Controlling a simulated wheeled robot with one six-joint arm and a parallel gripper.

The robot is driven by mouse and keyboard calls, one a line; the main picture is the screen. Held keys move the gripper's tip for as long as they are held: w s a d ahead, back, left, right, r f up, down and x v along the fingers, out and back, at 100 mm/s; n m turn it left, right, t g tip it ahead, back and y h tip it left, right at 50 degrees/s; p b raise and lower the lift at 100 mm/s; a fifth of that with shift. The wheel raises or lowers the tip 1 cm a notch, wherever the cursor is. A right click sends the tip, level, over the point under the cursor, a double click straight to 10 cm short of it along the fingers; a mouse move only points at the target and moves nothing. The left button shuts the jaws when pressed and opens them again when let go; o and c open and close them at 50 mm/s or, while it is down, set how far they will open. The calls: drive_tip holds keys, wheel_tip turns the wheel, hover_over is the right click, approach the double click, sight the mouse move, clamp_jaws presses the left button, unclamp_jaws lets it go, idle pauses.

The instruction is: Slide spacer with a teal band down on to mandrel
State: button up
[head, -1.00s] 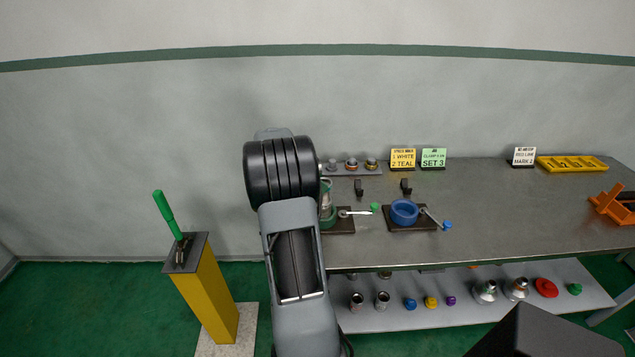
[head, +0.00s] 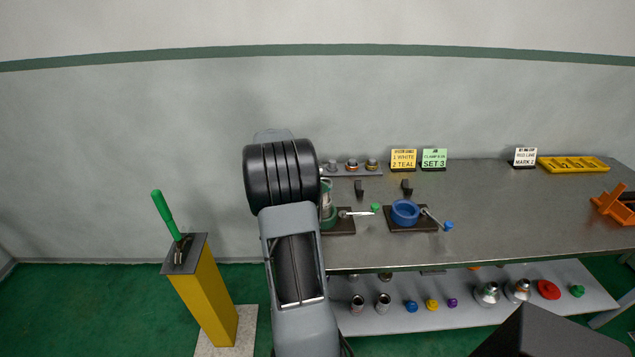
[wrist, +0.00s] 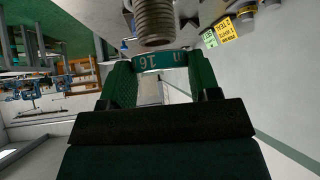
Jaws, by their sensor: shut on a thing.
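My gripper (wrist: 158,78) is shut on the spacer with a teal band (wrist: 160,60); the band, with white marks on it, shows between the two green fingers in the wrist view. A ribbed grey cylinder (wrist: 156,24), which looks like the mandrel, stands in line with the spacer just beyond it. I cannot tell whether the spacer touches or surrounds its end.
A blue vise (head: 405,212) stands right of the green one. Behind are a small rack (head: 352,171), a yellow sign (head: 403,159) reading 1 white, 2 teal, and a green sign (head: 433,159). A yellow post (head: 207,292) stands left. The bench (head: 490,215) is clear between the blue vise and orange vise (head: 614,207).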

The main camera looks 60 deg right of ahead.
drive_tip(key=shift+f+b, duration=2.5)
drive_tip(key=shift+b, duration=0.3)
drive_tip(key=o, duration=1)
drive_tip(key=v, duration=1.4)
